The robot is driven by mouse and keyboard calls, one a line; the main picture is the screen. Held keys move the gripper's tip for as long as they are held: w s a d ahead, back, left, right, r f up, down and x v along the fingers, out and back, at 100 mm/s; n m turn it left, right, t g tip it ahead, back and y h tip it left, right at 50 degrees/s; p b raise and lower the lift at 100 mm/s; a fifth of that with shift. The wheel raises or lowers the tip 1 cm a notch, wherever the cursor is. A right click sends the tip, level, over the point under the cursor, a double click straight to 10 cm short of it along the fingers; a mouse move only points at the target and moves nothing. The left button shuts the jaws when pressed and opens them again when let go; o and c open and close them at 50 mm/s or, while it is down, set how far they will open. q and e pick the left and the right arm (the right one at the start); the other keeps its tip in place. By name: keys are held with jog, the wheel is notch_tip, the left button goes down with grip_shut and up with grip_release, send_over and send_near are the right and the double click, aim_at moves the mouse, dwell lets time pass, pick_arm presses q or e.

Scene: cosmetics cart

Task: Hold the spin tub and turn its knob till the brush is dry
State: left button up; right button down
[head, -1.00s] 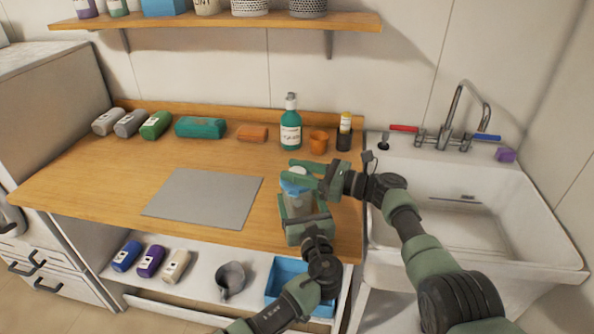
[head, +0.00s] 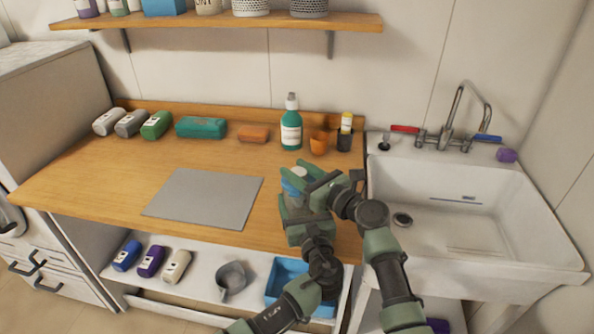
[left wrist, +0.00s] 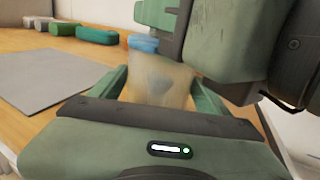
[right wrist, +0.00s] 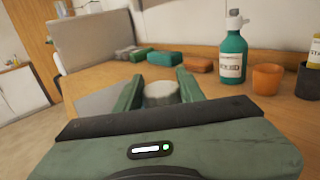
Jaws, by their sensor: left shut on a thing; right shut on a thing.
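The spin tub (head: 291,200) is a translucent tub with a blue lid, upright on the counter near its right front. In the left wrist view the tub (left wrist: 160,80) stands between the fingers of my left gripper (left wrist: 158,85), which is shut on its body. My right gripper (head: 309,178) is above it, shut on the pale round knob (right wrist: 160,92) on top, clearest in the right wrist view. The brush is not visible; the inside of the tub is too blurred to tell.
A green pump bottle (head: 291,128), an orange cup (head: 319,143) and a dark holder (head: 344,139) stand behind the tub. A grey mat (head: 204,198) lies to the left. The white sink (head: 470,215) is on the right. A blue bin (head: 283,284) sits below.

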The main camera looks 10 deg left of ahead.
jog(key=shift+f, duration=0.15)
dwell(0.3)
jog(key=c, duration=1.1)
grip_release()
jog(key=shift+o, duration=1.1)
jog(key=shift+d, duration=0.1)
jog(key=v, duration=1.2)
